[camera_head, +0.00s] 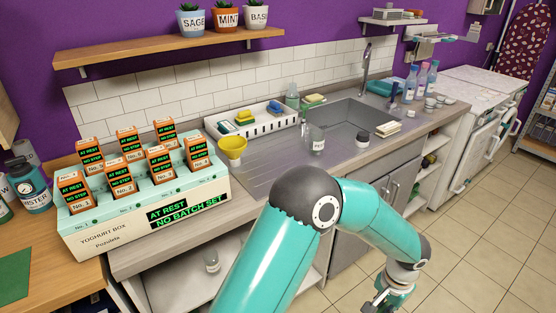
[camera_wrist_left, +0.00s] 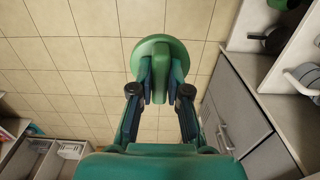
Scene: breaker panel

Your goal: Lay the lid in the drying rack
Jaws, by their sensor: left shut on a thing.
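My left gripper (camera_wrist_left: 161,82) is shut on a green lid (camera_wrist_left: 158,47) in the left wrist view. The lid is round, and its narrow middle part is between the fingertips, above the tiled floor. In the head view my left gripper (camera_head: 388,297) hangs low at the bottom right, in front of the counter, partly cut off by the frame; the lid cannot be made out there. A white slotted rack (camera_head: 262,124), seemingly the drying rack, stands at the back of the counter left of the sink, with sponges at it. My right gripper is not in view.
The sink (camera_head: 350,118) lies right of the rack. A yoghurt box (camera_head: 135,226) fills the left. The ribbed drainboard (camera_head: 270,172) has free room.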

